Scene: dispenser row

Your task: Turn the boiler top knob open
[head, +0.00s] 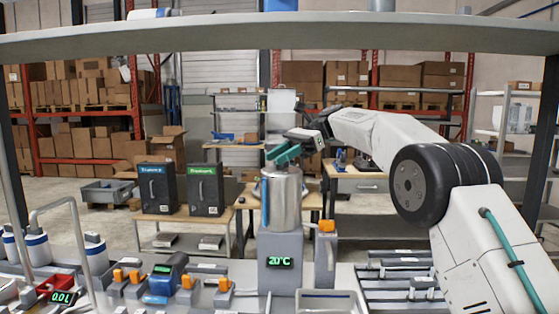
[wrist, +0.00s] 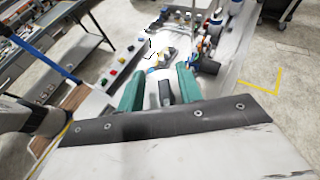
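The boiler (head: 284,205) is a silver upright cylinder on a grey base with a green "20°C" display (head: 279,262), near the middle of the head view. My gripper (head: 282,154) has two teal fingers just above the boiler's top. The top knob cannot be made out in the head view, where the fingers cover that spot. In the wrist view the gripper (wrist: 160,88) is open, its fingers apart. A dark upright piece (wrist: 165,92) shows between them with gaps at both sides; I cannot tell whether it is the knob.
An orange-handled tap (head: 327,226) stands right of the boiler. Several orange-topped valves and a blue device (head: 168,270) are at left on the bench. A grey shelf beam (head: 280,36) crosses above. Two dark boxes (head: 157,187) stand on a table behind.

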